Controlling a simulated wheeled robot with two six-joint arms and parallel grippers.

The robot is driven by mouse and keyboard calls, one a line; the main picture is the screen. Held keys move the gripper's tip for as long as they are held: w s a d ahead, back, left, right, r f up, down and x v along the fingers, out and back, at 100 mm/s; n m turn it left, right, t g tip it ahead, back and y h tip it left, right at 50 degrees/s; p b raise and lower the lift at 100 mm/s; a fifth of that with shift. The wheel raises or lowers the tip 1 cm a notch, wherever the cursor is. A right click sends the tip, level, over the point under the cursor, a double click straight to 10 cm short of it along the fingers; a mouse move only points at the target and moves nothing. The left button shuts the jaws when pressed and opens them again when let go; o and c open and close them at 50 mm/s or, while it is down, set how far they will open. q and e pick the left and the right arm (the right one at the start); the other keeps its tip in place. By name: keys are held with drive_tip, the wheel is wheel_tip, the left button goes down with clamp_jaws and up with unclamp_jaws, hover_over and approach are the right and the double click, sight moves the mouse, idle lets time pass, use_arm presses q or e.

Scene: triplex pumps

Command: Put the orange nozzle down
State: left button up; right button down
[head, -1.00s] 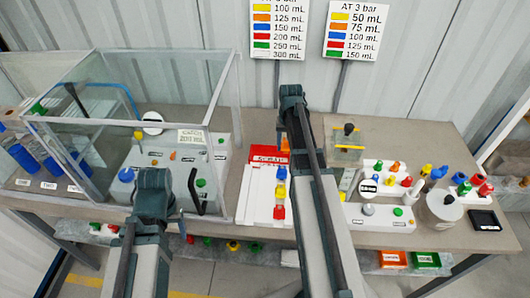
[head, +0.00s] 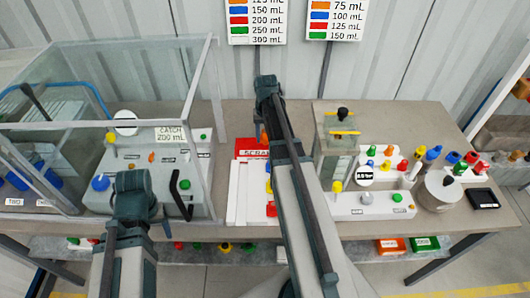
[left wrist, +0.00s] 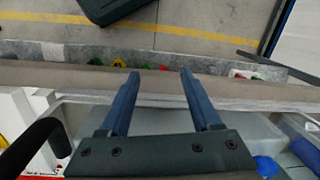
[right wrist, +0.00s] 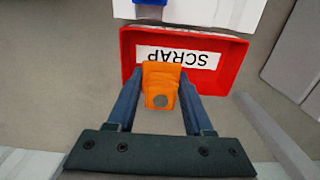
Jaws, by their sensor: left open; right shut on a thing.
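My right gripper (right wrist: 162,105) is shut on the orange nozzle (right wrist: 161,85), whose round grey-brown end faces the camera. In the right wrist view the nozzle overlaps the near side of the red tray (right wrist: 236,62) labelled SCRAP. I cannot tell whether it touches the tray. In the head view the orange nozzle (head: 263,136) shows beside my right arm, at the back of the red SCRAP tray (head: 243,145). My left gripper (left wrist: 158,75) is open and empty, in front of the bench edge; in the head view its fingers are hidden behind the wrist.
A white rack with coloured nozzles (head: 271,209) stands in front of the SCRAP tray. A clear enclosure (head: 205,120) is to the left. A clear-sided device (head: 340,150) and another nozzle rack are to the right. Bare bench lies behind the tray.

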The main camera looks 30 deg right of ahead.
sight(266, 152)
drive_tip(key=shift+f+b, duration=1.95)
drive_tip(key=shift+f, duration=0.45)
drive_tip(key=shift+f, duration=0.15)
drive_tip(key=shift+c, duration=1.5)
unclamp_jaws()
wheel_tip(266, 152, up, 12)
drive_tip(key=p, duration=1.2)
drive_tip(key=shift+r, duration=0.2)
drive_tip(key=shift+s+f, duration=0.1)
